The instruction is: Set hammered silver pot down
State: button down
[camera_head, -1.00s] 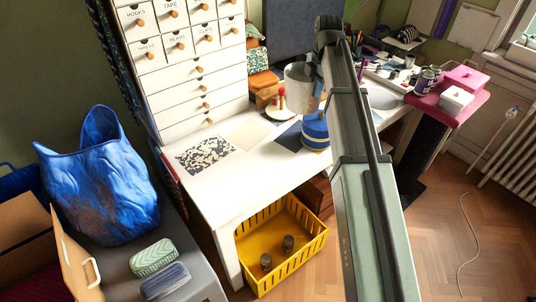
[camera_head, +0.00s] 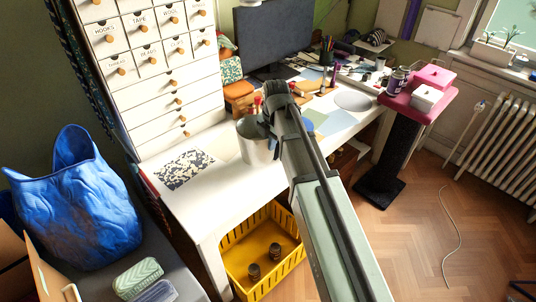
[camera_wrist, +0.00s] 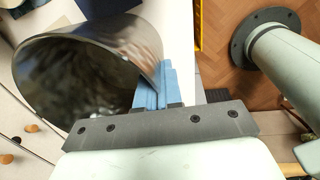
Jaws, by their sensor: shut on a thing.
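The hammered silver pot (camera_head: 256,142) is in my gripper, over the white desk (camera_head: 172,208) in the head view. In the wrist view the pot (camera_wrist: 75,62) fills the upper left, its open mouth and shiny dented inside facing the camera. My gripper (camera_wrist: 155,88) is shut on the pot's wall near its rim, with blue finger pads against it. In the head view my gripper (camera_head: 268,118) is partly hidden by my arm. Whether the pot's base touches the desk cannot be told.
A black-and-white patterned sheet (camera_head: 184,169) lies on the desk left of the pot. White drawers (camera_head: 165,80) stand behind. A yellow crate (camera_head: 232,282) holding small jars is below the desk. A blue bag (camera_head: 75,205) stands at left. The desk's front left is clear.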

jog(key=shift+f, duration=2.5)
jog(key=c, duration=1.3)
grip_release()
notch_tip(320, 180, up, 12)
jog(key=shift+s+d, duration=0.4)
